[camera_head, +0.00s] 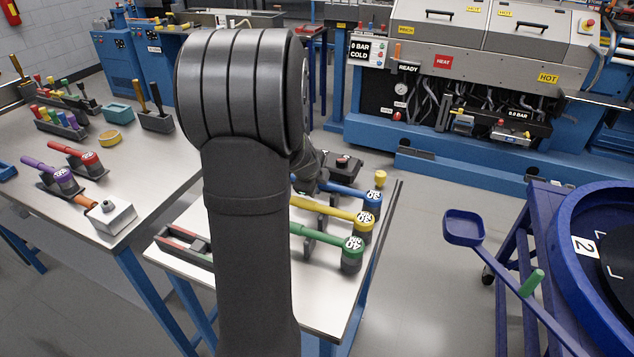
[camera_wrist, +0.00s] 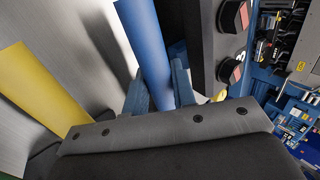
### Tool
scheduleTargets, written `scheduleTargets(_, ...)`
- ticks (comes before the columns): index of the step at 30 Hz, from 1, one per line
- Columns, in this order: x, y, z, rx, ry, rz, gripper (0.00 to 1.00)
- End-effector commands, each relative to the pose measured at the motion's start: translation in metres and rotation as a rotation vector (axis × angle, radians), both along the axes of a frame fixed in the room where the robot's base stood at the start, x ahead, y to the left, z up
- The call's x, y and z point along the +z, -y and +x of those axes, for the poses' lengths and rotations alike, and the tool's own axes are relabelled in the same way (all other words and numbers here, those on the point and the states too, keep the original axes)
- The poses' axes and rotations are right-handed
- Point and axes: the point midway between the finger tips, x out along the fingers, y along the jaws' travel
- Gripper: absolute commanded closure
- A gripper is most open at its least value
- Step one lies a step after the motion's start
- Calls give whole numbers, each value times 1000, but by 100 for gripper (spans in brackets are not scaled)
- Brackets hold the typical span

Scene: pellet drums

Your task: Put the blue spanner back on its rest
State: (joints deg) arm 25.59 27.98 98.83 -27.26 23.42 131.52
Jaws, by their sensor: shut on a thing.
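The blue spanner (camera_head: 350,191) lies at the far side of the small table, its round, white-labelled head to the right. Its left end is hidden behind my arm. In the wrist view, the blue handle (camera_wrist: 149,45) runs down between the two blue fingers of my gripper (camera_wrist: 158,92), which is shut on it. In the head view my arm hides the gripper. I cannot tell whether the spanner touches its rest, which I cannot make out. The yellow spanner (camera_head: 335,212) and green spanner (camera_head: 325,237) lie parallel in front of it on dark supports.
A dark box with a red button (camera_head: 343,163) stands just behind the blue spanner, and a small yellow object (camera_head: 380,178) at the table's far right corner. A red-and-dark tray (camera_head: 185,245) lies on the table's left. A blue drum (camera_head: 570,245) stands at right.

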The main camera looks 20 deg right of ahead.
Motion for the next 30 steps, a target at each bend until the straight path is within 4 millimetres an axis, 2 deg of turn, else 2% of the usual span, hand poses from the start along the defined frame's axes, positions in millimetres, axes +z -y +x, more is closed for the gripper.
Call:
scheduleTargets(1,1,0,0,0,1,-1,100)
scheduleTargets(2,1,0,0,0,1,-1,72)
scheduleTargets(5,0,0,0,0,1,-1,52)
scheduleTargets(6,0,0,0,0,1,-1,51)
scheduleTargets(17,4,-2,-2,0,0,0,51)
scheduleTargets(23,26,-12,-12,1,2,-1,51)
scheduleTargets(30,65,-30,-29,1,4,-2,51)
